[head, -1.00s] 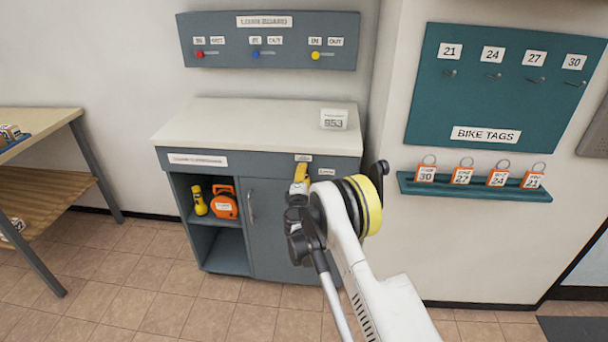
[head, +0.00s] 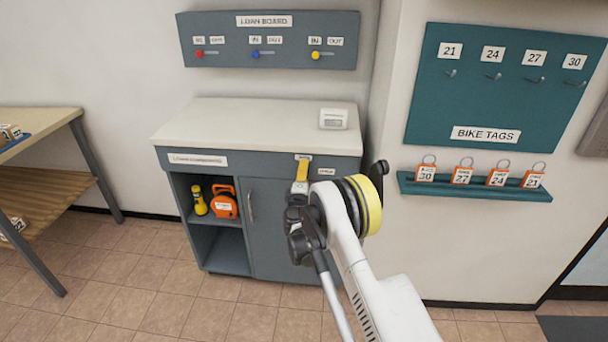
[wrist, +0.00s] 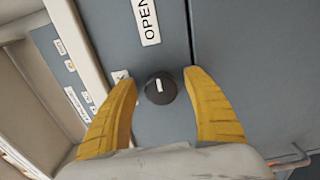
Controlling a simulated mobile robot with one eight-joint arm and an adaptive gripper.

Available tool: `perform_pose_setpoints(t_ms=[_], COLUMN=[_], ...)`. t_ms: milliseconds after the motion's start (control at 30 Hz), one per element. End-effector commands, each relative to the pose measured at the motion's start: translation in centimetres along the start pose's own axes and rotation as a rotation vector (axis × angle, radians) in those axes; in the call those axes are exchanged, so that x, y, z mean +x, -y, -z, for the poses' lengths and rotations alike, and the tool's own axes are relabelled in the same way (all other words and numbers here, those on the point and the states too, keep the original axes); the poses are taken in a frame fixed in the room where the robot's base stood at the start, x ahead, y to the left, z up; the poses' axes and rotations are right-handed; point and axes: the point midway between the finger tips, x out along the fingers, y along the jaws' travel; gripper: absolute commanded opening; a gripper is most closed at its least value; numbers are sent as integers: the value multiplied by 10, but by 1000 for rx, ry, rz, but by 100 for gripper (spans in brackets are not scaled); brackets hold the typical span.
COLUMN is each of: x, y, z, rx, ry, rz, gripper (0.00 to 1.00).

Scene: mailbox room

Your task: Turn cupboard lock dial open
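The lock dial (wrist: 160,90) is a small dark round knob on the grey cupboard front, in the middle of the wrist view. Its white mark points up in that view, toward the side where the OPEN label (wrist: 149,22) sits. A second label (wrist: 120,75) beside the dial is mostly hidden by a finger. My gripper (wrist: 160,100) has its two yellow fingers open, one on each side of the dial, with a visible gap to it on both sides. In the head view my gripper (head: 301,173) is at the cupboard's (head: 285,225) upper front and hides the dial.
The cupboard door has a handle (head: 251,207). An open shelf at left holds an orange case (head: 224,201) and a yellow torch (head: 198,200). A small white device (head: 333,119) stands on the worktop (head: 240,122). A tag rail (head: 472,189) is on the right wall.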

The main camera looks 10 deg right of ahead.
Motion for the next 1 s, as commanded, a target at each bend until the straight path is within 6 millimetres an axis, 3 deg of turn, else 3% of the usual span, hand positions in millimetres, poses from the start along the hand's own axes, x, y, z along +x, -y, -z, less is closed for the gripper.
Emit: perform_pose_setpoints(t_ms=[367,800,1000], x=[-7,-96,-118], y=[0,0,0], z=[0,0,0], rx=[0,0,0], ry=[-1,-2,0], rz=[0,0,0], gripper=[59,59,59])
